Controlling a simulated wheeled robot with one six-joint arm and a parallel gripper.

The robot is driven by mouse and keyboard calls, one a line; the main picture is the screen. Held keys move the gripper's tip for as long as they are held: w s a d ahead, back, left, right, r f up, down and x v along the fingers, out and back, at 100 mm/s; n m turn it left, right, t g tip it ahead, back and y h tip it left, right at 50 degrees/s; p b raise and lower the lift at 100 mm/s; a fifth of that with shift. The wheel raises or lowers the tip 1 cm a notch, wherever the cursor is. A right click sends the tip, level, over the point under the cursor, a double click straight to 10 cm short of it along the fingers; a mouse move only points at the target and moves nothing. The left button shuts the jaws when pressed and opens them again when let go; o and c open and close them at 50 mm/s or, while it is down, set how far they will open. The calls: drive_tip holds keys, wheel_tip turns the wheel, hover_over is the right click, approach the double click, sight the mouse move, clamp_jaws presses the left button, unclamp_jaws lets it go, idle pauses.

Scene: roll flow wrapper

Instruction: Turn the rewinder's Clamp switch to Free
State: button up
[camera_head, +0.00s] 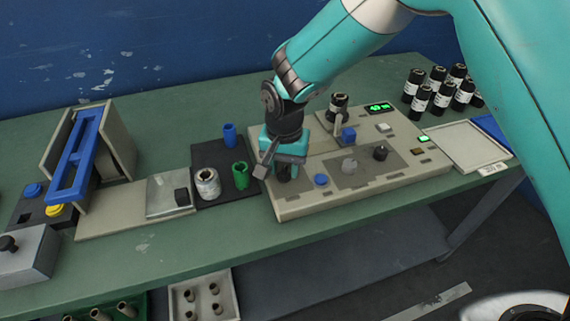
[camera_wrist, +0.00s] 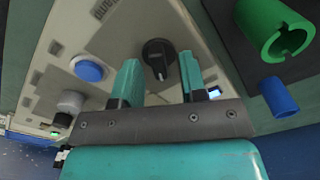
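The rewinder panel (camera_head: 350,190) is a beige slanted console in the middle of the table in the head view. A black round knob (camera_wrist: 158,54) with a light pointer mark sits on its left end, in the wrist view. My gripper (camera_head: 274,173) is over the panel's left end and hides most of that knob in the head view. In the wrist view my gripper (camera_wrist: 159,66) is open, with one teal finger on each side of the knob and visible gaps between.
A blue button (camera_head: 320,180), a grey knob (camera_head: 349,166) and another black knob (camera_head: 380,153) are on the panel. Black bottles (camera_head: 420,100) stand behind right.

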clamp_jaws()
drive_tip(key=shift+n, duration=0.3)
drive_tip(key=n+p, duration=0.1)
drive_tip(key=n, duration=0.4)
drive_tip(key=shift+a, duration=0.15)
drive_tip(key=n+p, duration=0.1)
drive_tip(key=n, duration=0.5)
drive_tip(key=shift+a, duration=0.2)
drive_tip(key=shift+n, duration=0.3)
drive_tip(key=shift+o, duration=0.4)
unclamp_jaws()
